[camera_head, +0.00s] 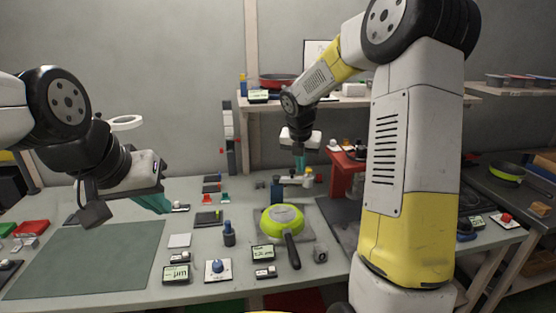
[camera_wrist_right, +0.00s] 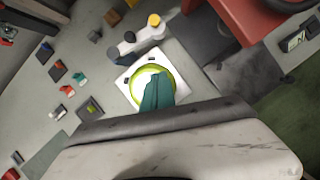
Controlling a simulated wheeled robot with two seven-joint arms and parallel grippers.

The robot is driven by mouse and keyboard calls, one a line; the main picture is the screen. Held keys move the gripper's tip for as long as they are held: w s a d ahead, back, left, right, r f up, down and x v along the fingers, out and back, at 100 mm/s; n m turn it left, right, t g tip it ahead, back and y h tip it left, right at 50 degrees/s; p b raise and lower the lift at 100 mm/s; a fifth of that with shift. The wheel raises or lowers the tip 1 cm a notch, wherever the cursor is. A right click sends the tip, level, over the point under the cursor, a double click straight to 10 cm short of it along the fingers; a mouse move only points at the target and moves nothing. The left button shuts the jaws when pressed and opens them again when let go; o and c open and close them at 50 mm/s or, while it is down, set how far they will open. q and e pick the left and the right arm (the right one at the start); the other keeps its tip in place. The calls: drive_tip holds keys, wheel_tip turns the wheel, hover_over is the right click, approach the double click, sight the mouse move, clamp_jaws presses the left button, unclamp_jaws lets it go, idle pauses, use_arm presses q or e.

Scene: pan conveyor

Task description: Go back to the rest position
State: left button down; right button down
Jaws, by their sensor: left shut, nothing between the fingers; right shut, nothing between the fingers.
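My left gripper (camera_head: 152,203) is at the left in the head view, its teal fingers shut and empty above the table near the green mat. My right gripper (camera_head: 300,162) hangs down over the back of the table, shut and empty. In the right wrist view its teal fingers (camera_wrist_right: 157,92) are together in front of a white square piece with a green ring (camera_wrist_right: 138,72). I cannot tell the gap between the fingers and that piece.
A green pan (camera_head: 282,220) with a dark handle lies on the table (camera_head: 215,289). Small displays and buttons surround it. A red stand (camera_head: 345,172) is right of my right gripper. A shelf (camera_head: 262,104) holding a red pan (camera_head: 278,80) is behind. The green mat (camera_head: 85,262) is bare.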

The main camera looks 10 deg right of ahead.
drive_tip(key=s+a+r+m+y, duration=0.1)
drive_tip(key=s+r+m, duration=0.2)
drive_tip(key=s+m, duration=0.7)
drive_tip(key=s+a+r+m+t+y, duration=0.1)
drive_tip(key=s+r+m, duration=0.3)
drive_tip(key=s+m, duration=0.6)
drive_tip(key=s+a+r+m+t+y, duration=0.1)
drive_tip(key=s+a+r+m, duration=0.1)
drive_tip(key=s+m, duration=0.8)
drive_tip(key=shift+s+a+r+y, duration=0.2)
drive_tip(key=shift+s+r+y, duration=0.25)
drive_tip(key=shift+r, duration=0.4)
